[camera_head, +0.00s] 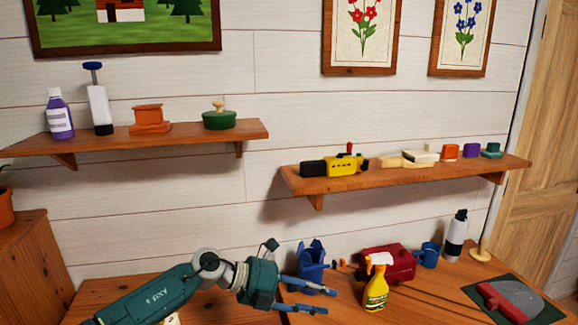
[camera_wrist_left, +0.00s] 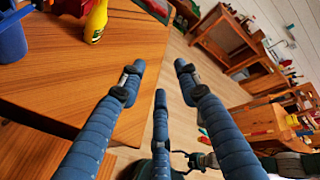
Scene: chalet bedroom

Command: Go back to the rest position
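My left gripper (camera_head: 328,301) reaches in from the bottom left over the front of the wooden table. Its blue fingers are spread and nothing is between them. In the left wrist view my left gripper (camera_wrist_left: 158,78) shows three fingers apart, beside the table edge with the floor beyond. A yellow spray bottle (camera_head: 376,290) stands upright on the table, right of the fingertips and apart from them. Dark arm parts, which look like my right arm, show small at the lower right of the wrist view. Whether its gripper is open or shut cannot be made out.
On the table (camera_head: 446,292) are a blue container (camera_head: 312,262), a red box (camera_head: 396,265), a blue cup (camera_head: 429,256) and a black-and-white bottle (camera_head: 455,236). The left shelf (camera_head: 200,139) and right shelf (camera_head: 400,176) hold several items. Open floor (camera_wrist_left: 176,75) lies past the table edge.

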